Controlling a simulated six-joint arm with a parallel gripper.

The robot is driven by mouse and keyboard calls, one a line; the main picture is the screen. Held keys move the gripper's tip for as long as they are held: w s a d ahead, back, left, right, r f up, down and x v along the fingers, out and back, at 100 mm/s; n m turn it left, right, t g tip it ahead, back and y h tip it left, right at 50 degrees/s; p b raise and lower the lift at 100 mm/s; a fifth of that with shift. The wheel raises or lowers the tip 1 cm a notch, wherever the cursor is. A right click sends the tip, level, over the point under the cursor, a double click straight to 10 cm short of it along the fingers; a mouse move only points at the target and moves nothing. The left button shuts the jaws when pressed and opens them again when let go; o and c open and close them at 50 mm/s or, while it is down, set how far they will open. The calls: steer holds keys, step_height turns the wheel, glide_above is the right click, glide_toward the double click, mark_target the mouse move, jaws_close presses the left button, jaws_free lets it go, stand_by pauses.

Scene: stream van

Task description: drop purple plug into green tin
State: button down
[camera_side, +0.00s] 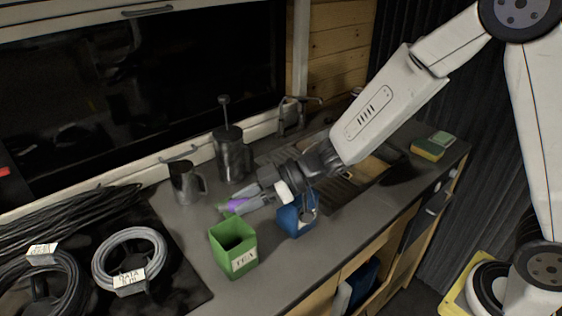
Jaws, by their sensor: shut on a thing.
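My gripper (250,202) is shut on the purple plug (237,206), which shows between its fingers. The gripper is tilted, pointing left and slightly down. The plug is held behind and a little above the green tin (233,258) in the side view. The green tin is square, open at the top and labelled TEA, and it stands upright on the grey counter. I see its inner back wall but not its floor.
A blue tin (291,222) stands just right of the green tin, partly below my gripper. A metal jug (186,184) and a French press (229,154) stand behind. Coiled cables (129,258) lie on a black mat at left. A sponge (427,150) lies far right.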

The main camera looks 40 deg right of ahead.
steer(key=shift+c, duration=1.8)
jaws_free()
steer(key=shift+d, duration=0.1)
steer(key=v, duration=0.7)
steer(key=shift+s+d, duration=0.2)
steer(key=shift+d, duration=0.05)
steer(key=shift+r, duration=0.1)
